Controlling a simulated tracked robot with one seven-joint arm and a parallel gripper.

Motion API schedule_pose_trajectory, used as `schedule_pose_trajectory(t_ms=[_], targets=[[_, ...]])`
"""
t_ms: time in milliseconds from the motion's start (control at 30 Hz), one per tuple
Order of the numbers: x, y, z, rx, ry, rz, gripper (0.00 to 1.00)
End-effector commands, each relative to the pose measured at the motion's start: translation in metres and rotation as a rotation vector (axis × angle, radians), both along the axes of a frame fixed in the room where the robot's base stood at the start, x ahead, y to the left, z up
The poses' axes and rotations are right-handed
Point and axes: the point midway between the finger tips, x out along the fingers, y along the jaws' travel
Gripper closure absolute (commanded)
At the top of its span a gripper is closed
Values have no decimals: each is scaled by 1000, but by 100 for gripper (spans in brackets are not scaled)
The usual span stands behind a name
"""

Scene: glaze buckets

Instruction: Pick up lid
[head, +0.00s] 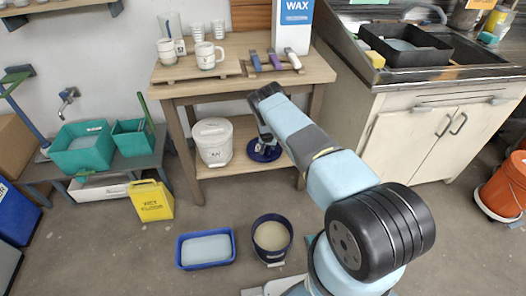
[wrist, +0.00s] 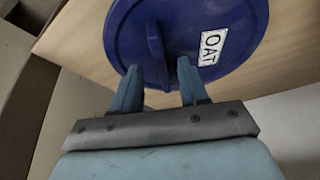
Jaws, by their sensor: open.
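The blue round lid (wrist: 225,25) carries a white label reading OAT and has a raised ridge handle (wrist: 156,50) across its middle. It lies on the lower shelf (head: 238,160) of the wooden table, and its edge shows in the head view (head: 264,155). My gripper (wrist: 158,82) is open, with its two blue fingers at the lid, one on either side of the near end of the handle. I cannot tell whether they touch it. In the head view my gripper (head: 265,141) reaches under the tabletop and hides part of the lid.
A white labelled bucket (head: 213,143) stands left of the lid on the same shelf. The tabletop (head: 235,82) above holds mugs, tools and a WAX box (head: 292,27). A dark blue bucket (head: 272,238) and a blue tray (head: 206,263) stand on the floor.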

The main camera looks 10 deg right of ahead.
Motion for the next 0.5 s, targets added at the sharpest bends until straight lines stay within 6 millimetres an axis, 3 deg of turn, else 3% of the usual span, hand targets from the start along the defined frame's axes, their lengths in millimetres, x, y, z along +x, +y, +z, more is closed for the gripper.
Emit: schedule_pose_trajectory(t_ms=[200, 500], targets=[[9, -5, -21, 0, -1, 0, 56], [13, -5, -30, 1, -1, -1, 56]])
